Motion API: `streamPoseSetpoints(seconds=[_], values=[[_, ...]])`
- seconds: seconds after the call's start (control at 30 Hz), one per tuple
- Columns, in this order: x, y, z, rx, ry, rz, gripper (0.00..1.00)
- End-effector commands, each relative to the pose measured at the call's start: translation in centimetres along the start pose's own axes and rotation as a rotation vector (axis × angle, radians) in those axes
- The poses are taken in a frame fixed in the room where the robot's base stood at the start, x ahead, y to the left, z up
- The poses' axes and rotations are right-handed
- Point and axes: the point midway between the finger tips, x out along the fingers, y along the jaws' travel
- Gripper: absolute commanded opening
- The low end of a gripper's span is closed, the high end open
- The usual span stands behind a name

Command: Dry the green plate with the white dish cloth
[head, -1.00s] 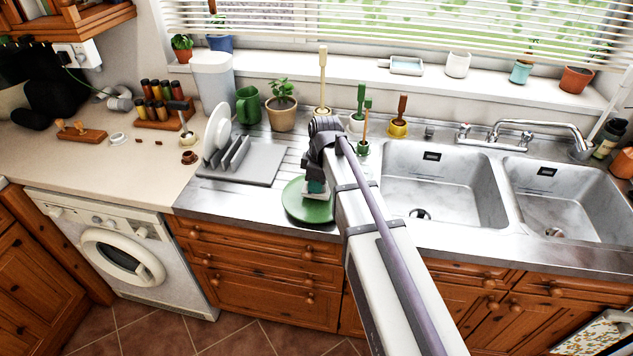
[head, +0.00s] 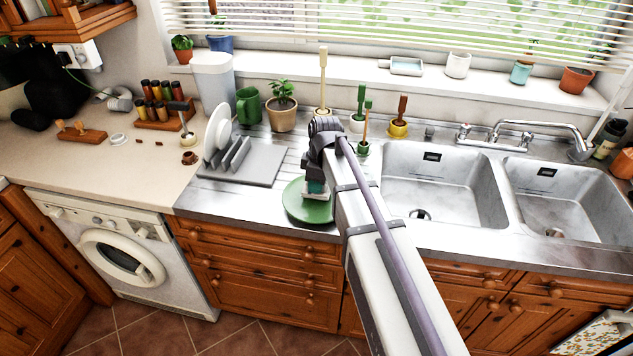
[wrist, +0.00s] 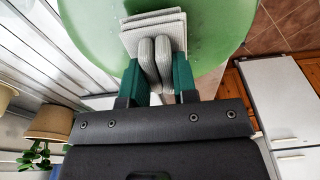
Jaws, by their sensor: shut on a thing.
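The green plate (head: 296,205) lies on the metal drainer to the left of the sinks, near the front edge. In the wrist view the plate (wrist: 90,25) fills the top of the picture, with faint small marks on its surface. My gripper (head: 317,188) is over the right part of the plate, partly hidden by my arm. In the wrist view my gripper (wrist: 157,72) is shut on the folded white dish cloth (wrist: 155,28). The cloth is against or just above the plate; I cannot tell which. A little of the cloth (head: 315,196) shows in the head view.
A grey dish rack (head: 240,165) with white plates (head: 218,130) stands to the left. The sinks (head: 440,185) lie to the right. The counter front edge is close.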

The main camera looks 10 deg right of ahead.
Motion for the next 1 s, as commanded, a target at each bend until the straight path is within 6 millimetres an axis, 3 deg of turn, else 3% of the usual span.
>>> streamPoseSetpoints(seconds=[0.33,1.0], values=[[1.23,0.00,0.15,0.000,0.000,0.000,0.00],[1.03,-0.06,0.45,0.001,0.000,0.000,0.00]])
